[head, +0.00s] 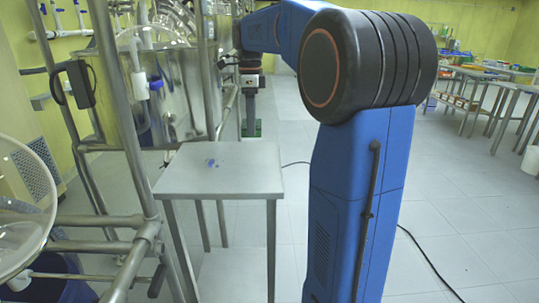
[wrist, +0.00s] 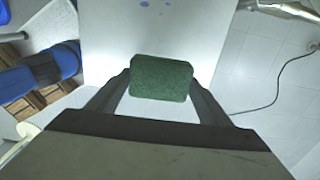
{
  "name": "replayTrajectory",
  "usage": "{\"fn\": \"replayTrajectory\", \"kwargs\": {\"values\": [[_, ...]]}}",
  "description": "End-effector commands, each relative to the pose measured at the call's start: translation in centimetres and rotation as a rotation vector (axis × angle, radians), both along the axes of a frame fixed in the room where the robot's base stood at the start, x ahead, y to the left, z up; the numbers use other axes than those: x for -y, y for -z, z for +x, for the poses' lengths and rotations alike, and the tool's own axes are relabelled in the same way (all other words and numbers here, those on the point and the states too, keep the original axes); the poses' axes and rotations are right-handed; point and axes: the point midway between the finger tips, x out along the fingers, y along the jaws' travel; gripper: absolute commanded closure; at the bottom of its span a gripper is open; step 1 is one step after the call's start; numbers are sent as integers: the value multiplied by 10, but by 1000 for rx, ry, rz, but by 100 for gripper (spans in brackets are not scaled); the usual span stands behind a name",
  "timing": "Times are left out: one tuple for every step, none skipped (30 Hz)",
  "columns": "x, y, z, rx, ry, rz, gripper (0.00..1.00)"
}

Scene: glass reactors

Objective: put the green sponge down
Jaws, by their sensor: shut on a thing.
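The green sponge (wrist: 161,79) is a dark green block between the two fingers of my gripper (wrist: 160,90) in the wrist view. My gripper is shut on it, with the fingers against its left and right sides. In the head view my gripper (head: 251,117) points down, and the sponge (head: 251,130) shows small at its lower end, past the far edge of the small metal table (head: 240,180). In the wrist view the pale tabletop (wrist: 190,30) lies behind the sponge. The height of the sponge above the table is hard to tell.
Small blue spots (head: 212,162) mark the otherwise clear tabletop. A metal pipe frame (head: 125,130) with glassware stands close on the left. A black cable (head: 430,258) lies on the floor. Benches (head: 490,80) with items stand at the far right.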

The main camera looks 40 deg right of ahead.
Motion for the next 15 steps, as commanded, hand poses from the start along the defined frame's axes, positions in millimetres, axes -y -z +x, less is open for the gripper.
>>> {"fn": "replayTrajectory", "kwargs": {"values": [[-1,6,0,-3,-1,1,52],[-1,11,0,-3,-1,1,52],[-1,18,0,-3,-1,1,52],[-1,23,-1,-4,-1,1,52],[-1,29,0,-4,-1,1,52],[-1,36,0,-4,-1,1,52],[-1,40,0,-3,-1,1,52],[-1,44,0,-3,-1,1,52],[-1,49,0,-3,-1,1,52],[-1,52,0,-3,-1,1,52],[0,54,0,-2,-1,0,52],[0,56,0,-1,-1,1,52],[0,58,0,-1,-1,1,52],[0,59,0,-1,-1,1,52],[0,62,0,-2,-1,1,52]]}}
